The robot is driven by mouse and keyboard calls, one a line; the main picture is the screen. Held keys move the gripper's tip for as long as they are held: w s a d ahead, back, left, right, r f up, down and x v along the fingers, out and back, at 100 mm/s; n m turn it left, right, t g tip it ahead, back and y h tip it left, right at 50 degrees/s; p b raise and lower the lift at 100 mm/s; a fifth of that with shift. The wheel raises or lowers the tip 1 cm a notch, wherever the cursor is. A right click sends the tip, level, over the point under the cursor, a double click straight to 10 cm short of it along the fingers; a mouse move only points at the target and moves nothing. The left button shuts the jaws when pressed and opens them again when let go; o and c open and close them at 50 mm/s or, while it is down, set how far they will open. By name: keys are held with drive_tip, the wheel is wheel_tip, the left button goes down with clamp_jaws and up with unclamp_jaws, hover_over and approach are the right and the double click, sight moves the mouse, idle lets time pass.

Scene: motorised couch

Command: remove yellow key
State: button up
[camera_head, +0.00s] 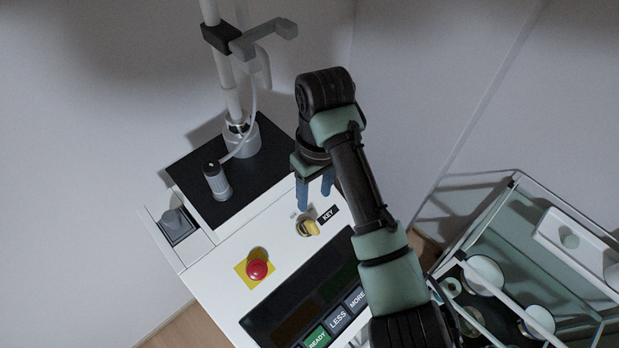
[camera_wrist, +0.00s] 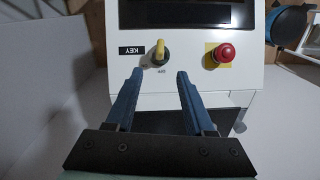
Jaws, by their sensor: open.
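The yellow key (camera_head: 308,227) sits in the white control panel, beside the black KEY label (camera_head: 328,215). In the wrist view the yellow key (camera_wrist: 160,50) stands in its switch, just beyond the fingertips and roughly between their lines. My gripper (camera_head: 317,192) is above the panel's edge, close to the key and apart from it in the head view. In the wrist view my gripper (camera_wrist: 159,72) shows two blue fingers spread wide with nothing between them.
A red stop button (camera_head: 257,269) on a yellow square is beside the key. A dark display with READY, LESS and MORE buttons (camera_head: 337,319) lies lower on the panel. A pole (camera_head: 228,75) and grey cylinder (camera_head: 217,181) stand on a black mat. A glass-sided cart (camera_head: 520,250) is at right.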

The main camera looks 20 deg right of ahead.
sight(312, 222)
drive_tip(key=f+b, duration=0.2)
drive_tip(key=f, duration=0.1)
drive_tip(key=f+b, duration=0.3)
drive_tip(key=f, duration=0.1)
drive_tip(key=shift+a+f, duration=0.2)
drive_tip(key=shift+f, duration=0.1)
drive_tip(key=shift+f+p, duration=0.6)
drive_tip(key=shift+f, duration=1.7)
clamp_jaws()
